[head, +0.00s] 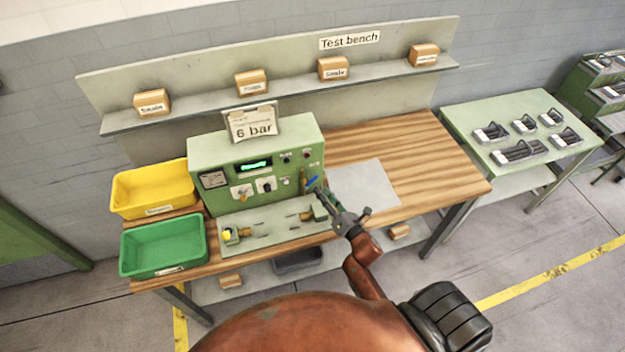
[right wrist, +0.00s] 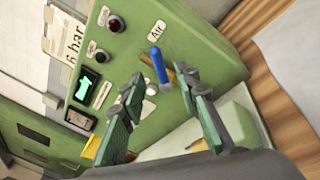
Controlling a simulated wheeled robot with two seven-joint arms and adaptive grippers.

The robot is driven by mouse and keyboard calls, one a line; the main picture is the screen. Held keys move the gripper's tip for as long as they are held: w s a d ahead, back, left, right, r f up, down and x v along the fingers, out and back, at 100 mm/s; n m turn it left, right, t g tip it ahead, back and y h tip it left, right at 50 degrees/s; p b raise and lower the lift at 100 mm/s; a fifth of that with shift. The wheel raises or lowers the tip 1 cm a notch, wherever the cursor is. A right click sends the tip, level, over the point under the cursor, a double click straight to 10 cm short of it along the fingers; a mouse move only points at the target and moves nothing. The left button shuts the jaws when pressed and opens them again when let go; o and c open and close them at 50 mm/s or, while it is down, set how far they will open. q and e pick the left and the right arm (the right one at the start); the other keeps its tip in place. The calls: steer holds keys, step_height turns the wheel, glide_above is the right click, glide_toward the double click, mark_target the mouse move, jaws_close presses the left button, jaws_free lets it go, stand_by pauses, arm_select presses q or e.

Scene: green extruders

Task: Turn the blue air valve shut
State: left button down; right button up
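The blue air valve lever (head: 311,181) is on the right part of the green test unit's front (head: 200,155). In the right wrist view the blue lever (right wrist: 159,66) sits just below the "Air" label, with a brass-coloured valve body (right wrist: 179,70) beside it. My right gripper (head: 325,194) reaches up to the valve in the head view and partly covers that spot. In the right wrist view my right gripper (right wrist: 164,84) is open, its fingers spread on either side of the lever's lower end. Nothing is held, and I cannot tell whether a finger touches the lever. My left gripper is not in view.
The unit carries a gauge, a lit display and knobs, with a "6 bar" sign (head: 252,122) on top. A fixture plate (head: 265,222) lies in front. Yellow (head: 155,190) and green (head: 160,247) bins stand left. A grey sheet (head: 365,186) and bare wooden bench lie right.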

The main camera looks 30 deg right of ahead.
mark_target(312, 180)
steer(key=w+p, duration=0.1)
steer(key=w, duration=0.6)
steer(key=shift+w+a, duration=0.15)
steer(key=shift+w, duration=0.15)
jaws_close()
stand_by(0.4)
steer(key=shift+a, duration=0.1)
